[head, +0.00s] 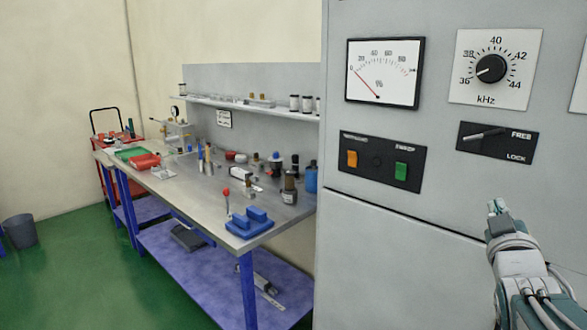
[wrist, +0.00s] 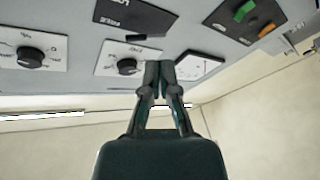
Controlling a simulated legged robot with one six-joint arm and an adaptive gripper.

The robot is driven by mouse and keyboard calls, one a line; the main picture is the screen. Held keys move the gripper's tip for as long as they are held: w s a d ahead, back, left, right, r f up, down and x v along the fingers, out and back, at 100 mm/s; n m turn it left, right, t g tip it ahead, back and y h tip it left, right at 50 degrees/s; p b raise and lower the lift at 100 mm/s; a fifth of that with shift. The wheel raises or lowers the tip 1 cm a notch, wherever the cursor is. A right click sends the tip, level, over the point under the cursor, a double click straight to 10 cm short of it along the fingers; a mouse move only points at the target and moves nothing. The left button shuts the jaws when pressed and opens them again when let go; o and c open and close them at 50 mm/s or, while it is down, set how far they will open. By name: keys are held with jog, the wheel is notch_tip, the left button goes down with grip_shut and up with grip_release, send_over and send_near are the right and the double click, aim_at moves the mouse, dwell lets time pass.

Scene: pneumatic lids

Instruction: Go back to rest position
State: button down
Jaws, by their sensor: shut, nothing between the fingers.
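My gripper (head: 497,207) is at the lower right of the head view, in front of the grey cabinet (head: 440,232) and below its FREE/LOCK switch (head: 497,141). In the wrist view the two dark fingers of my gripper (wrist: 160,70) are together at the tips, with nothing between them. The panel appears upside down there, with the kHz knob (wrist: 127,66) just left of the fingertips and the meter (wrist: 200,66) just right. I cannot tell whether the fingertips touch the panel.
The cabinet also carries a percent meter (head: 385,73), a kHz dial (head: 492,69) and a plate with orange and green switches (head: 382,162). A cluttered metal workbench (head: 200,196) stands to the left. Green floor (head: 110,290) is clear at the lower left, near a grey bin (head: 20,231).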

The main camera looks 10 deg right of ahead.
jog(key=a+f+m+g+y, duration=0.2)
jog(key=a+f+g+y, duration=0.15)
jog(key=a+f, duration=0.4)
jog(key=s+a+f+g+y, duration=0.2)
jog(key=s+a+f+g, duration=0.2)
jog(key=s+a, duration=0.3)
jog(key=s+a+f+g+y, duration=0.3)
jog(key=s+a+f+g, duration=0.2)
jog(key=a, duration=0.5)
jog(key=s+f, duration=0.2)
jog(key=s, duration=0.1)
jog(key=shift+a+f, duration=0.3)
